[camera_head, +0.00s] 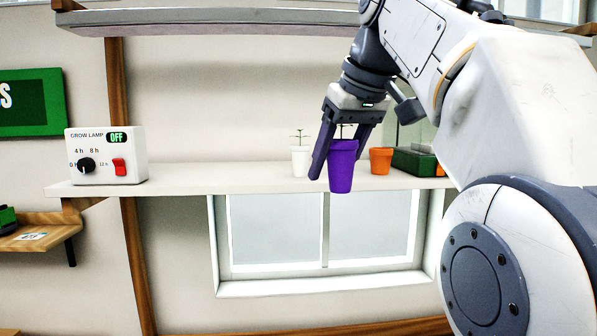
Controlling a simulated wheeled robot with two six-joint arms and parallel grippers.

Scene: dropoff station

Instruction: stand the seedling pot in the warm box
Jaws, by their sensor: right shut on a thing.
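A purple seedling pot (341,170) is held upright between the fingers of my right gripper (338,160), in front of the shelf edge. A bit of green seedling shows above its rim, mostly hidden by the gripper. What looks like the warm box (413,162), with a dark green base and clear walls, stands on the shelf to the right of the pot. My right arm hides much of its right side. My left gripper is not in view.
A white pot with a seedling (300,160) and an orange pot (381,161) stand on the shelf (220,180) on either side of the held pot. A grow lamp control box (106,156) reading OFF sits at the left. The shelf between it and the white pot is clear.

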